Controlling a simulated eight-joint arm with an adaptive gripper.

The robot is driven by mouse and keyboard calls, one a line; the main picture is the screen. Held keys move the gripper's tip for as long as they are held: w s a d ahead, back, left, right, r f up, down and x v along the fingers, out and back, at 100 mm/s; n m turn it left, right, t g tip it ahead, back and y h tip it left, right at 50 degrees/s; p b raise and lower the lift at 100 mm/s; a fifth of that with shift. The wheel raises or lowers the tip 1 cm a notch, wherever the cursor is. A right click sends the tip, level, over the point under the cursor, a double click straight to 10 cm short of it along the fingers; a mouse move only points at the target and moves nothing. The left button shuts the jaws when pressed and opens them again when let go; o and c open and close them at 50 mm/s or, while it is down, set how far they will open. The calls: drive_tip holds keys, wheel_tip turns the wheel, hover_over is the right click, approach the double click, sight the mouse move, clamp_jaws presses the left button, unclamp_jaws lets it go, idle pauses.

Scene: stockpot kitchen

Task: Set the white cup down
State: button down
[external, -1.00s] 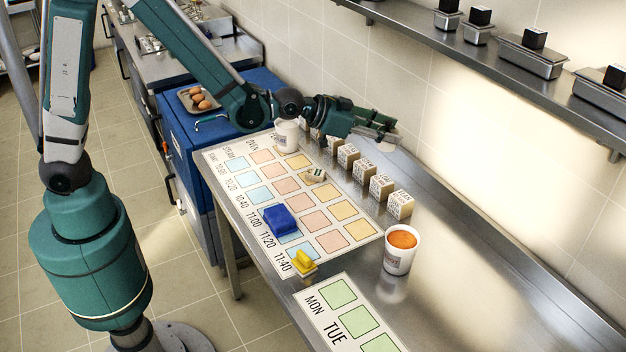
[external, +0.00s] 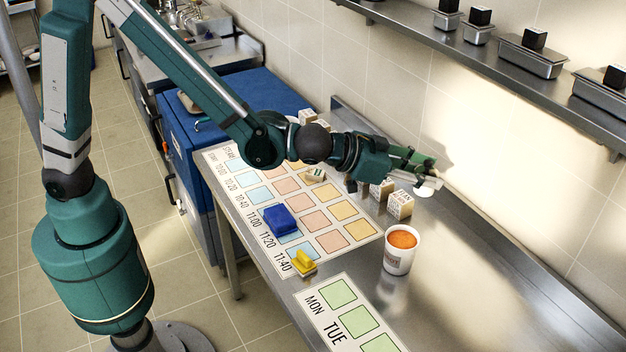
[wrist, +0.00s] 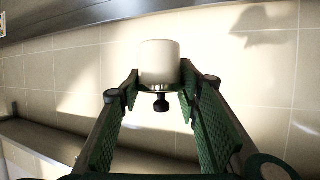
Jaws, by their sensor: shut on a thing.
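My gripper (external: 424,172) is shut on the white cup (wrist: 160,62). In the wrist view the cup shows as a smooth white rounded body between the two fingers, with a metallic band and a dark knob at its near end. In the external view only a small pale part of the cup (external: 427,189) shows at the fingertips, above the steel counter (external: 450,265). It is held up and apart from the counter, to the upper right of the paper cup of orange soup (external: 402,240).
Labelled wooden blocks (external: 399,206) stand near the gripper. A chart with coloured squares (external: 335,222), a blue block (external: 280,220) and a yellow piece (external: 303,262) lie to the left. A wall shelf (external: 520,70) hangs above. The counter at right is clear.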

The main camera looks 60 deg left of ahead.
drive_tip(key=s+d+r+b, duration=0.1)
drive_tip(key=s+d+r, duration=0.15)
drive_tip(key=d, duration=0.45)
drive_tip(key=s+d+r, duration=0.1)
drive_tip(key=s+d, duration=0.3)
drive_tip(key=d, duration=0.2)
wheel_tip(320, 180, down, 16)
drive_tip(key=shift+w+r, duration=0.2)
drive_tip(key=shift+w, duration=0.05)
drive_tip(key=shift+a+f, duration=0.1)
drive_tip(key=shift+f+b, duration=0.4)
drive_tip(key=shift+f, duration=2.45)
drive_tip(key=shift+f, duration=0.1)
drive_tip(key=shift+f, duration=1.95)
drive_tip(key=shift+f+b, duration=0.1)
drive_tip(key=shift+b, duration=0.3)
drive_tip(key=c, duration=1.9)
unclamp_jaws()
drive_tip(key=shift+c, duration=0.2)
